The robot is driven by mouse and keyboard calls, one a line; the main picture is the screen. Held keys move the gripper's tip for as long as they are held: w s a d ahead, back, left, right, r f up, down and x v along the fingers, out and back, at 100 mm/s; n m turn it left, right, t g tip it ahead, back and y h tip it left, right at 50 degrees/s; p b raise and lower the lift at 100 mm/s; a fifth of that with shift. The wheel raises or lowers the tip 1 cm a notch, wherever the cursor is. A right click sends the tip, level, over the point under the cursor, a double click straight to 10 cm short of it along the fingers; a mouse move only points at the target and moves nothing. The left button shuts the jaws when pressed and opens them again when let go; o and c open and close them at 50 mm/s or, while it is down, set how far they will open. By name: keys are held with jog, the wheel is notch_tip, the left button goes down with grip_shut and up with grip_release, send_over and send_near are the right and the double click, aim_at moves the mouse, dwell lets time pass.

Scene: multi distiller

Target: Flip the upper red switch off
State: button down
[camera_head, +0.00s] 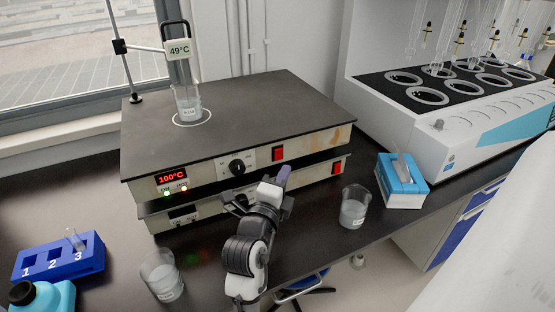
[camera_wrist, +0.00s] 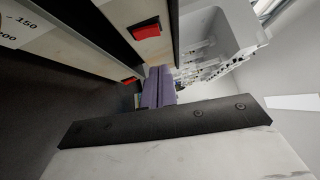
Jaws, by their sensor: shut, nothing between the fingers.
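Two heating plates are stacked on the dark bench. The upper red switch (camera_head: 278,153) is on the front of the upper plate (camera_head: 330,141), right of the black knob; its display reads 100°C with two lit lamps. It also shows at the top of the wrist view (camera_wrist: 146,29). The lower red switch (camera_head: 337,167) is on the lower plate and partly shows in the wrist view (camera_wrist: 130,80). My gripper (camera_head: 283,174) is shut and empty, with purple fingers (camera_wrist: 158,86) just below the upper switch in the head view, apparently apart from it.
A beaker (camera_head: 188,106) with a 49°C probe stands on the upper plate. Beakers stand on the bench left (camera_head: 161,277) and right (camera_head: 353,208) of my arm. A blue numbered rack (camera_head: 60,262) is at left, a blue-white box (camera_head: 402,182) at right.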

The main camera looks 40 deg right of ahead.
aim_at(283, 152)
jog(key=w, duration=0.1)
jog(key=w+d, duration=0.1)
jog(key=w, duration=0.1)
jog(key=w+d+p, duration=0.1)
jog(key=shift+w+r, duration=0.2)
jog(key=shift+r, duration=0.1)
jog(key=shift+w+r, duration=0.1)
jog(key=shift+w, duration=0.1)
jog(key=shift+s, duration=0.1)
